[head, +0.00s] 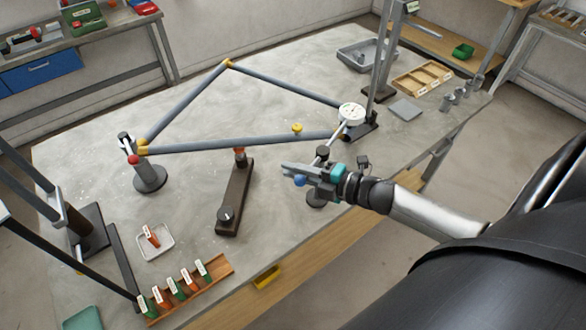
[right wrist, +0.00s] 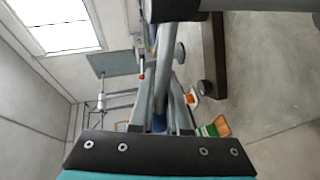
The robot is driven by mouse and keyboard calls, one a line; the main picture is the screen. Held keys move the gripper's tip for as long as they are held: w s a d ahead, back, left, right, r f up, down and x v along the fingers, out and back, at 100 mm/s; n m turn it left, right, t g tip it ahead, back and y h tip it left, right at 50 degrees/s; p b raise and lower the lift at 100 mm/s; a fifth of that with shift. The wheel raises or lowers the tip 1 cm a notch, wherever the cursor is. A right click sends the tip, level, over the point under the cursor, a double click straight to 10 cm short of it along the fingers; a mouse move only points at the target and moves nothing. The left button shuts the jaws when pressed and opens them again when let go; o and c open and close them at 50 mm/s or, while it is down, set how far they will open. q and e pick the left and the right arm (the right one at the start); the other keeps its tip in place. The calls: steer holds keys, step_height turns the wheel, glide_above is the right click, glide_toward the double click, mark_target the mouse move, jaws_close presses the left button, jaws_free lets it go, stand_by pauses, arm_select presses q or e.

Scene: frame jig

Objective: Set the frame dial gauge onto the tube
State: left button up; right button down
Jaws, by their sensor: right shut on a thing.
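The frame dial gauge has a white round dial (head: 351,112) on a slim rod, with a black knob (head: 322,152) partway down and a blue ball (head: 300,181) in line at the near end. My right gripper (head: 288,170) is shut on the blue ball end, which also shows between the fingers in the right wrist view (right wrist: 158,122). The dial appears above the right end of the lower grey tube (head: 230,144); I cannot tell whether the gauge touches it. My left gripper is out of view.
A post with a round base (head: 150,180) stands under the frame's left corner, and a dark block (head: 234,200) under its middle. A small tray (head: 155,254) and a wooden rack (head: 212,284) lie at front left.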

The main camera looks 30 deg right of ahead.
steer(key=c, duration=0.9)
jaws_free()
steer(key=shift+s, duration=0.15)
steer(key=v, duration=1.5)
steer(key=shift+d+r, duration=0.1)
steer(key=shift+r, duration=0.05)
